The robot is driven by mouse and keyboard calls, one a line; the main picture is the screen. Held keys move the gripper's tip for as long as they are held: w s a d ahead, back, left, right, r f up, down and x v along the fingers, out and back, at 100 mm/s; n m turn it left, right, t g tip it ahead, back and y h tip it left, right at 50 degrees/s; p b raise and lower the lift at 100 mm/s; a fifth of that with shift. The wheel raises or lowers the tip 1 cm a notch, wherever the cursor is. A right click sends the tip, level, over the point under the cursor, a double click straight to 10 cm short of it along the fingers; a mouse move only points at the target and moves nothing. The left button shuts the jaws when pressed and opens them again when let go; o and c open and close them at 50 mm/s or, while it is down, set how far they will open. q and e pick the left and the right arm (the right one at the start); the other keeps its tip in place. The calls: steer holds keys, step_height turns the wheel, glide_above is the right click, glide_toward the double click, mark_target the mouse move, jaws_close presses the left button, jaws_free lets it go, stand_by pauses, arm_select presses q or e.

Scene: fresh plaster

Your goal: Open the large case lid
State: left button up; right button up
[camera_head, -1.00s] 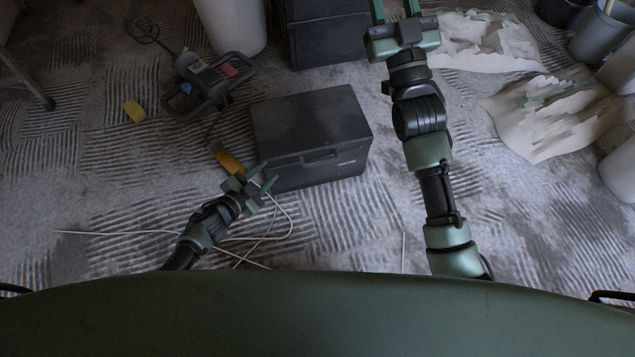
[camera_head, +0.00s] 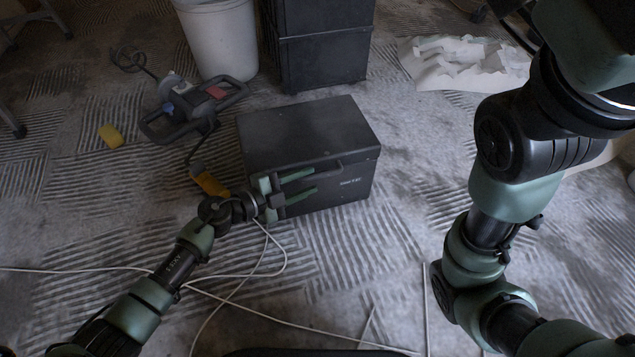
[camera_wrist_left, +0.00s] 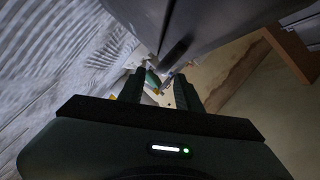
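The large dark grey case (camera_head: 345,183) stands on the floor in the middle of the head view. Its lid (camera_head: 305,130) is flat and closed. My left gripper (camera_head: 314,180) is at the front face of the case, just below the lid's front edge, with two green fingers apart and nothing seen between them. I cannot tell whether the fingers touch the case. In the left wrist view, the fingers (camera_wrist_left: 158,88) are apart beside a grey surface, likely the case (camera_wrist_left: 200,22). My right arm fills the right side of the head view; its gripper is out of frame.
A tall black box (camera_head: 325,50) and a white bucket (camera_head: 222,40) stand behind the case. A mixer-like power tool (camera_head: 190,108) and a yellow block (camera_head: 110,136) lie to the left. White cable (camera_head: 230,275) crosses the floor in front. A crumpled white sheet (camera_head: 465,65) lies back right.

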mark_target(317, 178)
arm_select(q)
steer(key=b+x, duration=0.1)
steer(key=x, duration=0.3)
steer(key=shift+f+b, duration=0.1)
steer(key=shift+b, duration=0.25)
jaws_close()
stand_by(1.1)
